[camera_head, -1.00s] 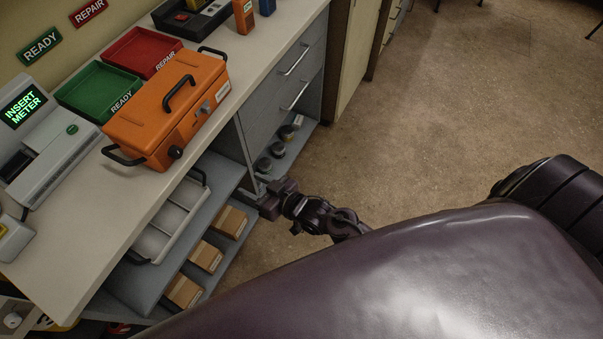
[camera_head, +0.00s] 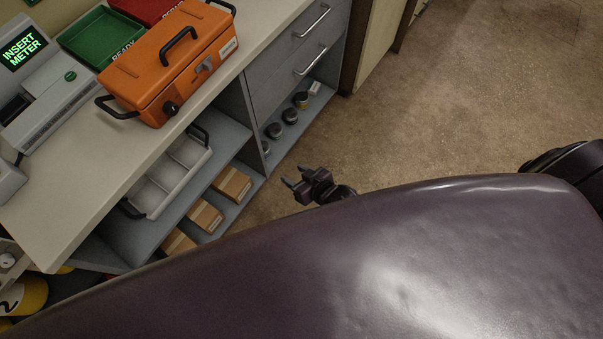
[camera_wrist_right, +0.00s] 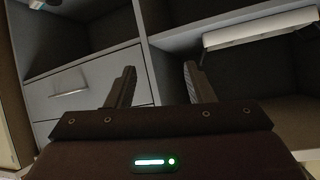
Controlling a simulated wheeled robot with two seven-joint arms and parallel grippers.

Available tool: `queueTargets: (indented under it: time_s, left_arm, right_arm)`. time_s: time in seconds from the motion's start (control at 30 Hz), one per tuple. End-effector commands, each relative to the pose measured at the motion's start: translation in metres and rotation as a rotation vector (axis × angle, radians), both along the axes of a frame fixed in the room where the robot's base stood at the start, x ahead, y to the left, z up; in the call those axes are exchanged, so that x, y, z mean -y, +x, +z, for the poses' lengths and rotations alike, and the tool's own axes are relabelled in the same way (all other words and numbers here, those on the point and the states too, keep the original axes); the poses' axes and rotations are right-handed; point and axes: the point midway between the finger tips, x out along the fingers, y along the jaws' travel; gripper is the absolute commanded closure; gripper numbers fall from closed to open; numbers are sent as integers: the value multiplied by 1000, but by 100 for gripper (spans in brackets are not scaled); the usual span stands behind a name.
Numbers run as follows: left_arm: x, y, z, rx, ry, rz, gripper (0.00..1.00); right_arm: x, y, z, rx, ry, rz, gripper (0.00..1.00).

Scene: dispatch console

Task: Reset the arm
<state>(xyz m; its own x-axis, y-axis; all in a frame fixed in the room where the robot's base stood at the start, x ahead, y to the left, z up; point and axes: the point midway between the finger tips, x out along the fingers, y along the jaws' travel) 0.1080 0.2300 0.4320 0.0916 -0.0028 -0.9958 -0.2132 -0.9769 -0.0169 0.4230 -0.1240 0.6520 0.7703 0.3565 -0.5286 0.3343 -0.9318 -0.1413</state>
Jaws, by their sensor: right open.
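My right gripper (camera_head: 297,184) is low in front of the counter's open shelves, its two fingers apart and nothing between them. In the right wrist view its fingers (camera_wrist_right: 158,80) are spread, pointing at the grey cabinet with a drawer (camera_wrist_right: 85,88) and open compartments. Most of the right arm is hidden behind my dark purple body. My left gripper does not show in either view.
The counter (camera_head: 75,205) holds an orange case (camera_head: 150,75), a green tray (camera_head: 98,38), a red tray (camera_head: 145,8) and the meter machine (camera_head: 62,105). Below are a white tray (camera_head: 150,195), cardboard boxes (camera_head: 232,184) and small jars (camera_head: 289,116). The floor (camera_head: 450,120) at right is clear.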

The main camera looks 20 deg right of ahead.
Motion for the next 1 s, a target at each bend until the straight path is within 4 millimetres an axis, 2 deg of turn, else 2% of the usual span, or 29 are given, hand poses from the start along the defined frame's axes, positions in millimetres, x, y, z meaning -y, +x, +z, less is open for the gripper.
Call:
queueTargets:
  time_s: [0.77, 0.87, 0.97, 1.0]
  left_arm:
    - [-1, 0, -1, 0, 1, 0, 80]
    - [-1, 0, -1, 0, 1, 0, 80]
    - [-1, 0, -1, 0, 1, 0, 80]
    - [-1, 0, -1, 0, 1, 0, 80]
  right_arm:
    - [3, -5, -10, -21, -12, -5, 52]
    - [12, -20, -32, -75, -41, -15, 52]
    - [29, -54, -75, -187, -100, -36, 52]
    - [37, -72, -94, -243, -129, -45, 52]
